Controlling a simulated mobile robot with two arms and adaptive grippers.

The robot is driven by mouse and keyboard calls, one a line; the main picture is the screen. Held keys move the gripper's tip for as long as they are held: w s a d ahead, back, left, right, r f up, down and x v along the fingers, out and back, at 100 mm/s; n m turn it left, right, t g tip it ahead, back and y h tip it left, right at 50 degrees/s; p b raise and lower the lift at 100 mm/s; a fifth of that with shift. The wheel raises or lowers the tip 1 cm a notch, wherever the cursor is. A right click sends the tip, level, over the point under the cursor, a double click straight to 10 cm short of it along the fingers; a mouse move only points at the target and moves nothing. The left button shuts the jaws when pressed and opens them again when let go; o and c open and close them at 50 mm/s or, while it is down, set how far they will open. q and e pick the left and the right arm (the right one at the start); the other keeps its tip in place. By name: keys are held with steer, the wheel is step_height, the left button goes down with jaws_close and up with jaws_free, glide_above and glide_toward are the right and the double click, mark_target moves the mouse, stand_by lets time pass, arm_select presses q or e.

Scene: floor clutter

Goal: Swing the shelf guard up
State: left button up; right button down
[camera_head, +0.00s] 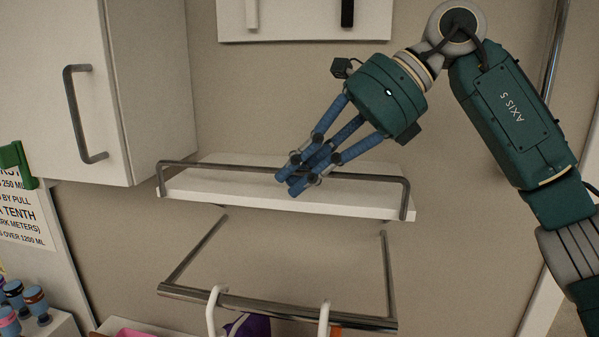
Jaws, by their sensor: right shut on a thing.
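The shelf guard (230,167) is a thin dark metal rail with bent ends along a white wall shelf (230,187). Its long bar shows above the shelf board, and its ends bend down to the front corners. My right gripper (294,182) comes from the upper right, with its blue fingers shut on the bar near its middle. The fingers hide a short piece of the bar. My left gripper is out of view.
A white cabinet (140,90) with a dark handle hangs at the left. Below the shelf, a metal towel rail (265,302) juts out with white hooks on it. Small blue items (36,302) stand at the lower left. The shelf top looks empty.

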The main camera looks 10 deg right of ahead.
steer(key=c, duration=1.9)
jaws_free()
steer(key=shift+r, duration=0.15)
steer(key=shift+o, duration=0.9)
steer(key=shift+w+d, duration=0.1)
steer(key=v, duration=1.2)
steer(key=shift+d, duration=0.1)
